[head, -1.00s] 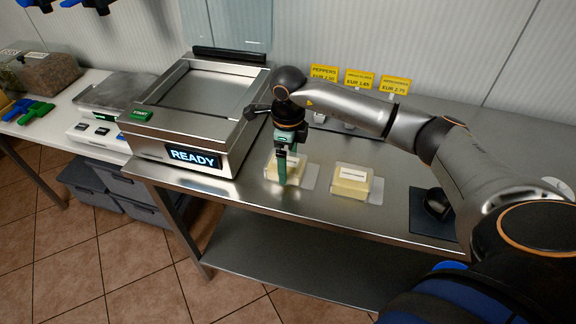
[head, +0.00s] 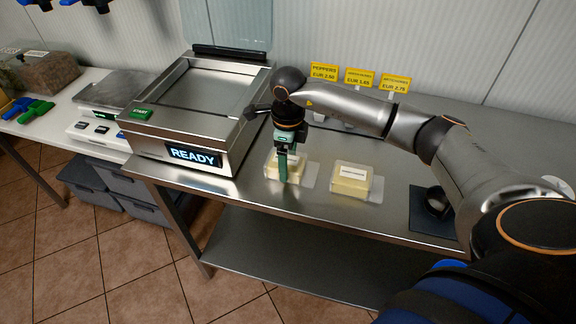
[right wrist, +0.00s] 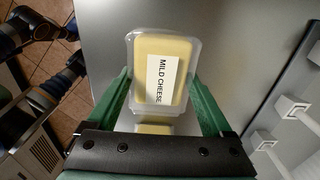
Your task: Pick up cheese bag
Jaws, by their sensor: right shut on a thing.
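The cheese bag (head: 296,171) is a clear pack with a pale yellow block on the steel table, just right of the machine reading READY. In the right wrist view the pack (right wrist: 146,86) shows a white label reading MILD CHEESE. My right gripper (head: 283,178) points down over it with green fingers, and in the wrist view a finger stands at each side of the pack. The gripper is shut on the pack, which is at table level; I cannot tell whether it is lifted. The gripper hides part of the pack. My left gripper is not in view.
A second cheese pack (head: 352,181) lies to the right. Further right is a dark mat (head: 424,224) with a black object. The machine (head: 190,150) stands close on the left. Yellow price signs (head: 359,78) stand behind the arm.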

